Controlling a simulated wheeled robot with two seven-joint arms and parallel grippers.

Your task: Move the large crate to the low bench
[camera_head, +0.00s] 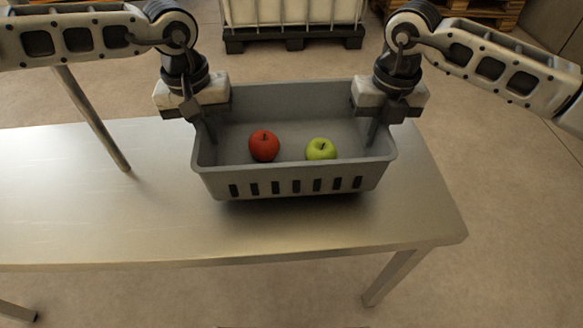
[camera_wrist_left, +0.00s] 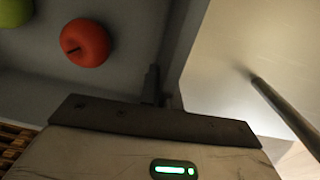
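The large grey crate (camera_head: 290,186) has slots along its near side and holds a red apple (camera_head: 264,146) and a green apple (camera_head: 321,149). It is level over the metal table (camera_head: 90,215), with a dark shadow under it; it looks slightly raised. My left gripper (camera_head: 207,130) points down at the crate's left wall, and in the left wrist view its fingers are close together on that wall (camera_wrist_left: 182,45). My right gripper (camera_head: 379,128) points down at the right wall, with one finger showing inside; its other finger is hidden.
The table's right end (camera_head: 440,205) is close to the crate, and its left part is bare. A thin pole (camera_head: 95,122) rises at the table's left. A white tank on a dark pallet (camera_head: 293,36) and wooden pallets (camera_head: 485,10) stand behind on open floor.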

